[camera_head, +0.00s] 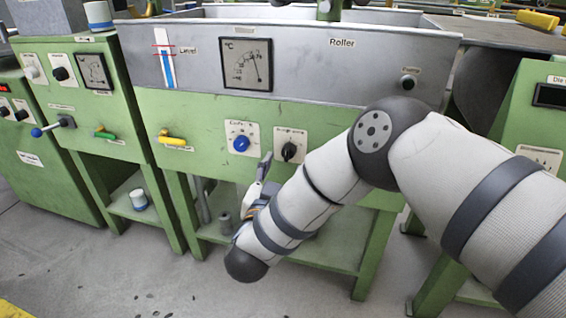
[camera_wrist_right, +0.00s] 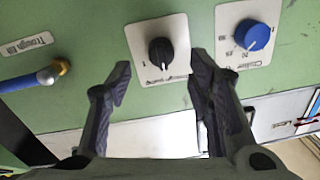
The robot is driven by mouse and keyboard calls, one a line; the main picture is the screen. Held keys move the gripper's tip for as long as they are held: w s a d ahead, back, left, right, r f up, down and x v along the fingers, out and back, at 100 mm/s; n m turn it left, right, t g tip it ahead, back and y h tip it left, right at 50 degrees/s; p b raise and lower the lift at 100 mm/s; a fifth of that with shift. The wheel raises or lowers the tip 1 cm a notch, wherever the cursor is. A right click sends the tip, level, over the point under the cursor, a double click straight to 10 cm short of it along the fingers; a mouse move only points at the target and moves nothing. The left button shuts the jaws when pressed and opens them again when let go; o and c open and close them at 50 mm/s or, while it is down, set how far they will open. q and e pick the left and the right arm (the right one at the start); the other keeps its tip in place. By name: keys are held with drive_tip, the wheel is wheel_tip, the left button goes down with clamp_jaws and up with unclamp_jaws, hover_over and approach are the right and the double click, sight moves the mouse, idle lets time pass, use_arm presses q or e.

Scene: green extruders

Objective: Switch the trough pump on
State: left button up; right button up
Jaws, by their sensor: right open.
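A black rotary knob (camera_head: 288,151) on a white label plate sits on the green front panel under the trough. In the right wrist view the same black knob (camera_wrist_right: 160,55) lies between and beyond the fingertips; its plate's small print looks like it ends in "pump". A blue knob (camera_head: 241,143) is beside it, also in the wrist view (camera_wrist_right: 251,36). My right gripper (camera_head: 262,178) is just below and left of the black knob, partly hidden by my arm. In the wrist view the gripper (camera_wrist_right: 157,75) is open and empty, apart from the knob. My left gripper is out of view.
The grey trough (camera_head: 300,60) with a gauge (camera_head: 246,63) stands above the panel. A yellow handle (camera_head: 171,140) sticks out at left. In the wrist view a blue handle (camera_wrist_right: 35,78) with a brass end is near a "Trough" label. A lower green shelf (camera_head: 335,255) is below.

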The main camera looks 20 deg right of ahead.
sight(286, 158)
drive_tip(key=b+x, duration=0.1)
drive_tip(key=x, duration=0.4)
drive_tip(key=shift+w, duration=0.15)
drive_tip(key=shift+c, duration=0.2)
clamp_jaws()
